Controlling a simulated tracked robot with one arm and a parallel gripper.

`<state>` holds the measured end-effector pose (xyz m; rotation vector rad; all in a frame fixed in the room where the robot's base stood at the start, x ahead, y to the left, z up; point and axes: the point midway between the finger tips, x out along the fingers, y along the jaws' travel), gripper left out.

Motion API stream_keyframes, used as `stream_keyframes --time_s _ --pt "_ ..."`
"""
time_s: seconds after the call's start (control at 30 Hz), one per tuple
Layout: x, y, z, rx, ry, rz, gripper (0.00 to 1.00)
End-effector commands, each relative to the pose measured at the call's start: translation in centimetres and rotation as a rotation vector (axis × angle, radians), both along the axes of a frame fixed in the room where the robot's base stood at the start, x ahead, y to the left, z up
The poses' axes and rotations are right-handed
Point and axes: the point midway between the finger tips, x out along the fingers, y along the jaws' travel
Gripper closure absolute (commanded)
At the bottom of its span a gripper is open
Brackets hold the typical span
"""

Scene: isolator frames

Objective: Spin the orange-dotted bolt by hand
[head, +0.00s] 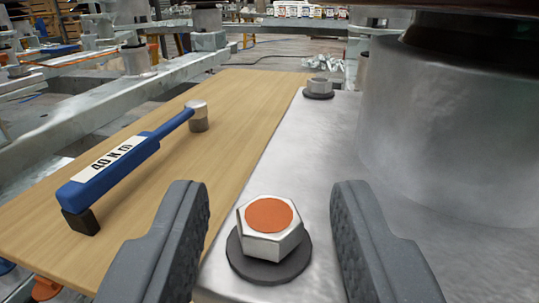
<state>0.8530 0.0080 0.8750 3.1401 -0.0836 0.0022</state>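The orange-dotted bolt (269,228) is a silver hex head with an orange disc on top. It sits upright on a dark round washer (284,272) on a grey metal plate (290,150). My gripper (275,210) is open, with one dark grey padded finger to the left of the bolt and one to the right. Both fingers are apart from the bolt head, with gaps on each side. The bolt's shank is hidden below its head.
A second, undotted bolt (319,87) stands farther back on the plate. A large metal cylinder (430,130) rises close on the right. A blue torque wrench (125,165) marked "40 N m" lies on a wooden board (235,100) to the left. Metal frames fill the background.

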Motion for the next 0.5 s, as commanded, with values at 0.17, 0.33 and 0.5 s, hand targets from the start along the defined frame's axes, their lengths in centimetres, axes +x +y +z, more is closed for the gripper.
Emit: stream_keyframes --time_s 0.17,0.33,0.5 --pt "1.0 -0.07 -0.22 0.0 0.003 0.0 0.62" --pt "1.34 -0.06 -0.22 0.0 0.004 0.0 0.62" --pt "1.35 -0.04 -0.17 0.0 0.003 0.0 0.62"
